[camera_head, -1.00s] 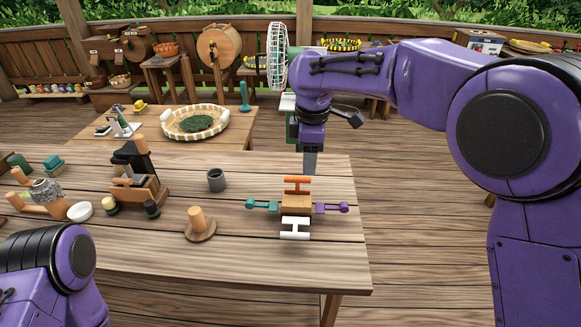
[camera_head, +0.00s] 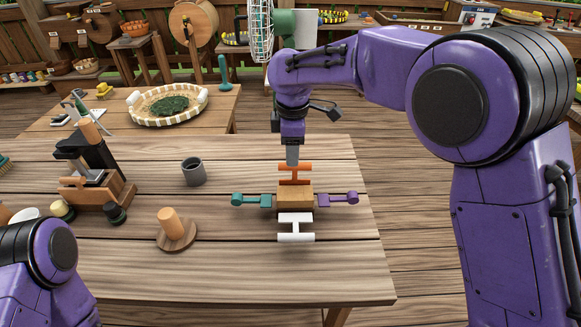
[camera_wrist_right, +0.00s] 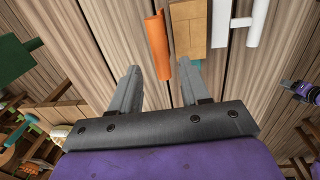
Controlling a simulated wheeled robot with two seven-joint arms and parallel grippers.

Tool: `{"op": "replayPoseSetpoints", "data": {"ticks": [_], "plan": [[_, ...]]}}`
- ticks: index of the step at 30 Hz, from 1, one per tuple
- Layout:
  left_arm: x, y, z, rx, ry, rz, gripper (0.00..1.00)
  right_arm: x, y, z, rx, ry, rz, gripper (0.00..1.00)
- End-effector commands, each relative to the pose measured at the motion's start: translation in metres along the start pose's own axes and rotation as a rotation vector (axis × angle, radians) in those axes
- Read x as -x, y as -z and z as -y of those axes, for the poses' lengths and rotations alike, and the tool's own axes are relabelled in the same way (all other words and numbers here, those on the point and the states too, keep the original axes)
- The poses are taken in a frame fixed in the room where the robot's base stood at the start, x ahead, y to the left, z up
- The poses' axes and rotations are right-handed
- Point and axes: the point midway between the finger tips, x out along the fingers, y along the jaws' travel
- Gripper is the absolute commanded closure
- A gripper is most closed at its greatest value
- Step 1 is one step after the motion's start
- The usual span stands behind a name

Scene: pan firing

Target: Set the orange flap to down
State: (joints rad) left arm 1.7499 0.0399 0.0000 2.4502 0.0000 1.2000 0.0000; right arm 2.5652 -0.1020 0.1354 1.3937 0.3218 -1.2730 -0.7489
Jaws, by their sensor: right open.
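A wooden block (camera_head: 294,195) near the right part of the table carries several coloured flaps. The orange flap (camera_head: 295,168) is on its far side and looks raised, standing up beside the block. In the right wrist view the orange flap (camera_wrist_right: 157,44) shows almost edge-on, next to the block (camera_wrist_right: 188,28). My right gripper (camera_head: 292,160) points down just behind the orange flap. In the wrist view its fingers (camera_wrist_right: 161,70) are apart, with the flap's lower end near the right finger; I cannot tell whether they touch. My left gripper is out of view.
White (camera_head: 296,228), teal (camera_head: 252,200) and purple (camera_head: 337,199) flaps surround the block. A grey cup (camera_head: 194,172) and a wooden-handled disc (camera_head: 175,232) stand to the left. The table front (camera_head: 240,280) is clear.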

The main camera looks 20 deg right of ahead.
Motion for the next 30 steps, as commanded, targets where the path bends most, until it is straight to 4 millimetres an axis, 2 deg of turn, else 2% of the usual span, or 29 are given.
{"op": "replayPoseSetpoints", "data": {"ticks": [3, 9, 19, 23, 24, 30], "plan": [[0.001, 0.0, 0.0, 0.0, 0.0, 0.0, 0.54, -0.028, 0.0, 0.001, 0.001, 0.004, 0.003, 0.54], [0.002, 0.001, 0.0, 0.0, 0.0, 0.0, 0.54, -0.058, 0.001, 0.0, 0.004, 0.001, 0.002, 0.54], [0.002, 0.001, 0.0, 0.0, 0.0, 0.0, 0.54, -0.064, 0.002, 0.0, 0.005, 0.0, 0.0, 0.54], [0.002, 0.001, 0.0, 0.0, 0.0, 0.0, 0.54, -0.064, 0.002, 0.0, 0.004, 0.0, 0.0, 0.96], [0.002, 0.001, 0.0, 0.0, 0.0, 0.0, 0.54, -0.064, 0.002, 0.0, 0.004, 0.0, 0.0, 1.0], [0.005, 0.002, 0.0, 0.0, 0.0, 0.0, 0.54, -0.062, 0.0, 0.0, 0.001, 0.005, 0.0, 1.0]]}}
